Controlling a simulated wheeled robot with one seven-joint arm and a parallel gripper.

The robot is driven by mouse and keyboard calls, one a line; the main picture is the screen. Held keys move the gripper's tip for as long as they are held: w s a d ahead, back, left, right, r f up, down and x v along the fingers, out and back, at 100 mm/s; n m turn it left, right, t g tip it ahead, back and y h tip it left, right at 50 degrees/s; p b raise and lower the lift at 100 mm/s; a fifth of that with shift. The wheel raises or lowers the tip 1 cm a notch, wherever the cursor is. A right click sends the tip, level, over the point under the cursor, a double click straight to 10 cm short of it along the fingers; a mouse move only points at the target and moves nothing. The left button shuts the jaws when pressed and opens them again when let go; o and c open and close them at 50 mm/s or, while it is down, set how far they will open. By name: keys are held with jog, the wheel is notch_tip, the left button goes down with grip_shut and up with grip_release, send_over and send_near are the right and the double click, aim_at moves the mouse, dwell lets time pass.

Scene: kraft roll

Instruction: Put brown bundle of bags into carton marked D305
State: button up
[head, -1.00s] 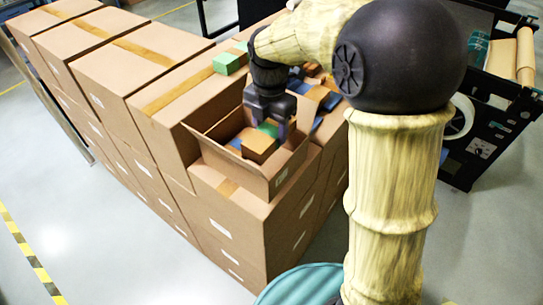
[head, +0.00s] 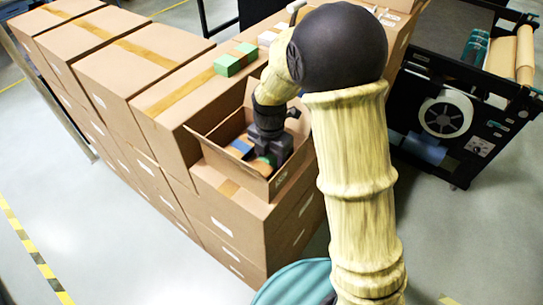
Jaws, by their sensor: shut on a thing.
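The open carton (head: 284,172) stands on the stack at the centre with its flaps out. A small white label shows on its side, too small to read. My gripper (head: 264,157) is down inside the carton, pointing downward. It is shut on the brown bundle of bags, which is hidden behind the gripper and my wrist. A blue bundle (head: 240,147) lies inside the carton to the left of the gripper. A bit of green (head: 267,160) shows below the fingers.
More closed cartons run toward the back left. A black machine with rolls (head: 450,118) stands at the right. The floor (head: 110,235) at the lower left is clear.

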aim_at(270, 160)
jog(key=shift+f, duration=0.25)
jog(key=shift+s, duration=0.15)
jog(key=shift+f, duration=0.15)
jog(key=o, duration=0.9)
notch_tip(270, 160, up, 12)
jog(key=b, duration=0.3)
jog(key=shift+r, duration=0.2)
